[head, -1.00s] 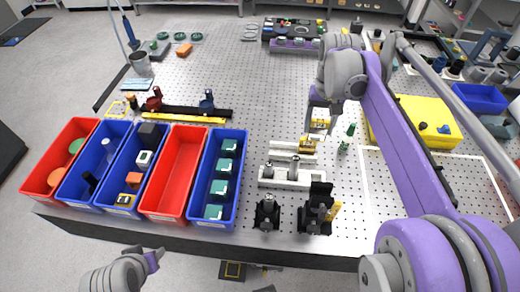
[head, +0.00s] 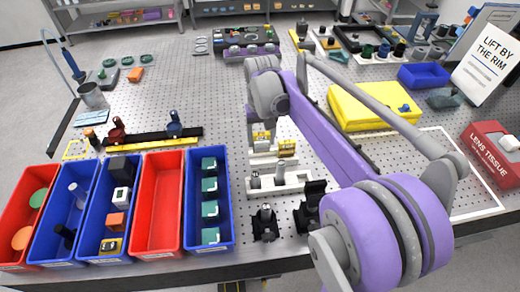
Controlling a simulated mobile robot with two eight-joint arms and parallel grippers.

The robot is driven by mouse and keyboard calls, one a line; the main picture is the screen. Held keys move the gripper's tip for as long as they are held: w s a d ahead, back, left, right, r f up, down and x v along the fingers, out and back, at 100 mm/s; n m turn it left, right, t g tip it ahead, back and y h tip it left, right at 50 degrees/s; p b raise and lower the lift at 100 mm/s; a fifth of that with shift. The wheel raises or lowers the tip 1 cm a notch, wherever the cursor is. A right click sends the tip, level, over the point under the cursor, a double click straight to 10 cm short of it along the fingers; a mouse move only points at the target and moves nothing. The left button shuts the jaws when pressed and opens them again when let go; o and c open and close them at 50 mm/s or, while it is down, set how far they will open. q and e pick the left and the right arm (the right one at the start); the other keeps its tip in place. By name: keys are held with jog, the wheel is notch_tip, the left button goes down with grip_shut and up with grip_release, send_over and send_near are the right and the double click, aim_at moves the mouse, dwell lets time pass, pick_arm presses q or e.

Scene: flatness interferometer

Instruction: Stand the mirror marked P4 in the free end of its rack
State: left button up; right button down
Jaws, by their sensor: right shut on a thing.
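My right gripper (head: 261,127) points down below the wrist and is shut on a small yellow-topped piece (head: 261,139), likely the mirror. Its P4 mark is too small to read. The piece is above or at the far left part of a low white rack (head: 262,164); I cannot tell whether it touches the rack. A second yellow-topped piece (head: 287,147) stands just to its right, at the rack's right part. A longer white stand (head: 283,186) with grey posts is in front. My left gripper is not in view.
Black mounts (head: 264,226) stand near the front edge. Red and blue bins (head: 163,205) line the front left. A yellow case (head: 375,108) lies right of my arm. A dark rail with a yellow strip (head: 150,143) lies left.

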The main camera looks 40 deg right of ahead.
aim_at(261, 152)
jog(key=shift+f, duration=2.25)
jog(key=shift+a, duration=0.1)
jog(key=shift+f, duration=0.2)
jog(key=shift+c, duration=0.5)
grip_release()
jog(key=shift+r, duration=0.5)
notch_tip(261, 152, up, 12)
jog(key=shift+f+p, duration=0.25)
jog(key=shift+p, duration=0.1)
